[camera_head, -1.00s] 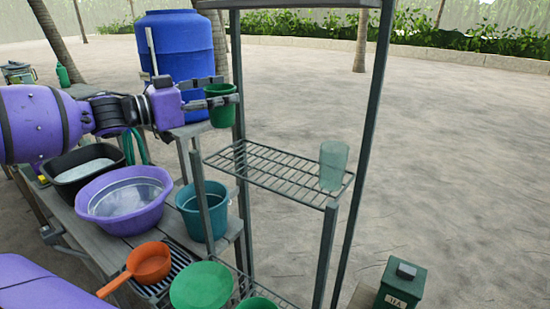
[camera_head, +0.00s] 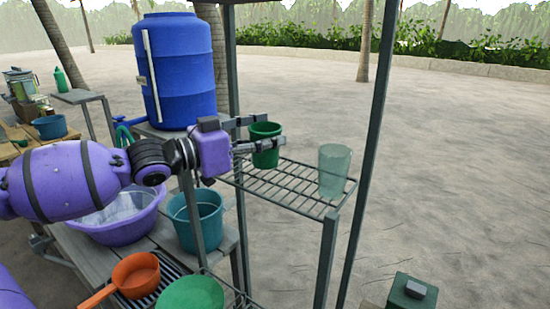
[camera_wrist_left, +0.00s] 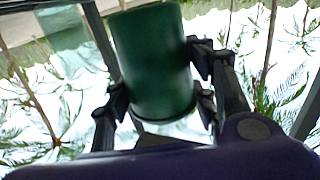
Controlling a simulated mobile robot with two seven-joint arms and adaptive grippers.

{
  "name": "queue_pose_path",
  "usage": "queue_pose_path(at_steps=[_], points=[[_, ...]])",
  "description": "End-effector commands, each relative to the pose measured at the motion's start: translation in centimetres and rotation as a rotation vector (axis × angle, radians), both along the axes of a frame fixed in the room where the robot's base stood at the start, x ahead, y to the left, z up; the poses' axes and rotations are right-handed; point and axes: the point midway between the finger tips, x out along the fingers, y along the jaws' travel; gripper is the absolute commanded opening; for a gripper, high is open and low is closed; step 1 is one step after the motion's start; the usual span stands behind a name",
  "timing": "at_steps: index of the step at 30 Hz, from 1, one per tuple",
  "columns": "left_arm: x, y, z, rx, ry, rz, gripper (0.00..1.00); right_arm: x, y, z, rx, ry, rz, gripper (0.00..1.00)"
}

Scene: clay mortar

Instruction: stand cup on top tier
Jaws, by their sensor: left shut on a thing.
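My left gripper (camera_head: 262,142) is shut on a green cup (camera_head: 265,155), with a finger on each side of it. The cup is upright, over the left part of the wire top tier (camera_head: 290,186) of the metal rack. I cannot tell whether its base touches the wires. In the left wrist view the green cup (camera_wrist_left: 152,62) fills the middle, between the fingers (camera_wrist_left: 160,90). A translucent pale green cup (camera_head: 334,171) stands on the right part of the same tier. My right gripper is not in view.
Rack posts (camera_head: 365,150) rise at the tier's corners. A blue barrel (camera_head: 180,70) stands behind my left arm. Below are a purple basin (camera_head: 118,228), a teal bucket (camera_head: 195,218), an orange dipper (camera_head: 135,275) and a green bowl (camera_head: 190,293). Bare tier lies between the two cups.

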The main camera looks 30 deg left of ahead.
Motion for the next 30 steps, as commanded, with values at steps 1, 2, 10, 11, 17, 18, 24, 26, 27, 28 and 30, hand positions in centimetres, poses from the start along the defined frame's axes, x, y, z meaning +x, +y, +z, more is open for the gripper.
queue_pose_path(at_steps=[1,2,10,11,17,18,24,26,27,28,30], points=[[0.1,-0.4,-0.2,-0.003,-0.004,-0.001,0.22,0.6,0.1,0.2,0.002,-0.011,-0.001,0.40],[0.1,-0.5,-0.3,-0.003,-0.004,-0.001,0.22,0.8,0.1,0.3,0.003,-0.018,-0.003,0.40],[0.3,-1.1,-2.3,-0.002,-0.002,0.000,0.22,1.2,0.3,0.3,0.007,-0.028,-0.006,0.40],[0.3,-1.1,-2.8,-0.002,-0.002,0.000,0.22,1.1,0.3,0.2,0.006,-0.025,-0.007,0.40],[0.3,-1.1,-3.8,0.002,-0.007,0.000,0.22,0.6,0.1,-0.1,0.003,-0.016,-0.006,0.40],[0.3,-1.1,-3.8,0.002,-0.006,0.000,0.22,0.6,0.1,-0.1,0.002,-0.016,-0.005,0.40],[0.2,-1.1,-3.8,0.002,-0.006,0.000,0.65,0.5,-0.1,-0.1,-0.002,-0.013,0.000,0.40],[0.3,-1.1,-3.8,0.001,-0.005,0.000,0.71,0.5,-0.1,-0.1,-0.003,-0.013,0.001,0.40],[0.3,-1.1,-3.8,0.001,-0.005,0.000,0.71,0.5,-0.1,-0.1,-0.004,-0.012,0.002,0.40],[0.3,-1.1,-3.8,0.001,-0.005,0.000,0.71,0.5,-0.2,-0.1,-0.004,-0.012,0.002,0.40],[0.3,-1.1,-3.8,0.001,-0.005,0.000,0.71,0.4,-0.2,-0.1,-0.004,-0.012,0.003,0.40]])
